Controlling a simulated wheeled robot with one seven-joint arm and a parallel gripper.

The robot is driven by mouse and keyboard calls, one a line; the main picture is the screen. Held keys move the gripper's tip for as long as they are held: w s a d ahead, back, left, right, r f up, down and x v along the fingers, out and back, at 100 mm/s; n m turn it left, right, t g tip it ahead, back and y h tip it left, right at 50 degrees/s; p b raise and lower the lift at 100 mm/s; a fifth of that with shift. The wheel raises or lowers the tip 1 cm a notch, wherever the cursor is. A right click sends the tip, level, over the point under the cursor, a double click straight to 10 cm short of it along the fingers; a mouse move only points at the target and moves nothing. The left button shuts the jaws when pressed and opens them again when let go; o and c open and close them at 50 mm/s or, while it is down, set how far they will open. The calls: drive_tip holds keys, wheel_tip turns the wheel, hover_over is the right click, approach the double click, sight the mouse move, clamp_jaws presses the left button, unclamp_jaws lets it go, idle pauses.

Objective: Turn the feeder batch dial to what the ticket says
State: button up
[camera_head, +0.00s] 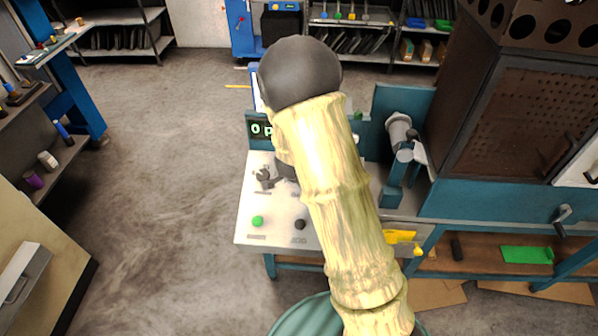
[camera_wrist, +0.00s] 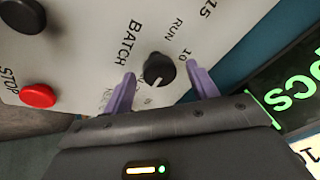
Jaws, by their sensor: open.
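The batch dial (camera_wrist: 158,70) is a small black knob with a white pointer line on a pale panel, in the wrist view. The line points down and left in that picture, towards lettering partly hidden by a finger. "BATCH", "RUN", "10" and "15" are printed around it. My gripper (camera_wrist: 160,72) is open, with one purple finger on each side of the dial; gaps show, and contact is not visible. In the head view my arm hides the dial and gripper. A cream card (camera_wrist: 304,150) with part of a number shows at the wrist view's right edge; whether it is the ticket is unclear.
A red STOP button (camera_wrist: 38,95) and a black knob (camera_wrist: 24,15) are left of the dial. A display (camera_wrist: 292,95) with green letters is at right. In the head view, the panel (camera_head: 248,205) has a green button (camera_head: 257,221). A brown cabinet (camera_head: 525,110) stands right.

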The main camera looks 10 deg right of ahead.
drive_tip(key=p+v, duration=0.7)
drive_tip(key=v, duration=1)
drive_tip(key=shift+p, duration=0.3)
drive_tip(key=shift+a, duration=0.1)
drive_tip(key=s+d+r+n+g+y, duration=0.1)
drive_tip(key=s+d+r+n, duration=0.1)
drive_tip(key=s+n, duration=0.4)
drive_tip(key=s+d+r+n+g+y, duration=0.1)
drive_tip(key=s+d+r+n+g, duration=0.1)
drive_tip(key=s+n, duration=0.4)
drive_tip(key=shift+d+r+n+y, duration=0.15)
drive_tip(key=shift+r+n+y, duration=0.3)
drive_tip(key=shift+r, duration=0.45)
